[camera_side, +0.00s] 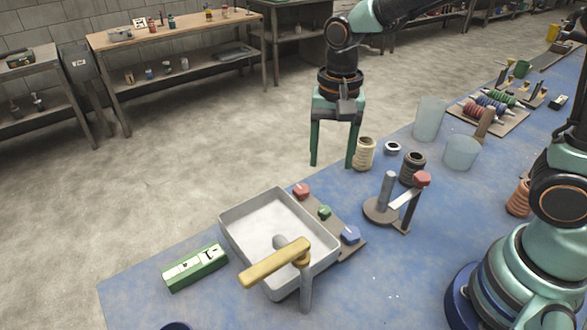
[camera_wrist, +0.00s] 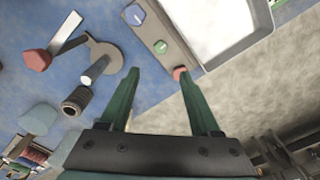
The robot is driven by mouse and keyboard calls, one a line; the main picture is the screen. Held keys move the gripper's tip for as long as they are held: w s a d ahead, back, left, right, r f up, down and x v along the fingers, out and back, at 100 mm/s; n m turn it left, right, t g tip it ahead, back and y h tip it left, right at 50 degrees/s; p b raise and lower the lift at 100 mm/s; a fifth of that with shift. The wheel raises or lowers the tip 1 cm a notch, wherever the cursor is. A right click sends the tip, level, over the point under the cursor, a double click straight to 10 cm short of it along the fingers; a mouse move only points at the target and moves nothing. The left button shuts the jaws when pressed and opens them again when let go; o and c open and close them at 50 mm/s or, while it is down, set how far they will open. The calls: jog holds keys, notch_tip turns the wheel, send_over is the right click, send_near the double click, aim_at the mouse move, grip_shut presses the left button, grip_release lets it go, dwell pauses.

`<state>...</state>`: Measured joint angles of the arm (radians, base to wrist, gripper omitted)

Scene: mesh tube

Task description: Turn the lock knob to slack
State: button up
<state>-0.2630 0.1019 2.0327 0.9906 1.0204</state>
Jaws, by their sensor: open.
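Three knobs sit in a row on a brown strip (camera_side: 312,207) beside the tray: a red knob (camera_side: 301,190), a green knob (camera_side: 324,212) and a blue knob (camera_side: 349,235). Another red knob (camera_side: 422,179) tops a dark post on a stand with a grey cylinder. I cannot tell which is the lock knob; no slack mark is readable. My gripper (camera_side: 332,166) is open and empty, pointing down above and behind the strip. In the wrist view, the strip's red knob (camera_wrist: 180,73) shows near the right fingertip, with the green (camera_wrist: 160,47) and blue (camera_wrist: 136,15) knobs beyond.
A grey tray (camera_side: 240,245) with a yellow-handled post (camera_side: 275,264) at its front stands left of the strip. A green box (camera_side: 195,267) lies farther left.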

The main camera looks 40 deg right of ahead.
aim_at(325, 209)
notch_tip(325, 209, down, 13)
jog(key=shift+a+r, duration=0.15)
jog(key=shift+r, duration=0.05)
dwell(0.4)
grip_shut()
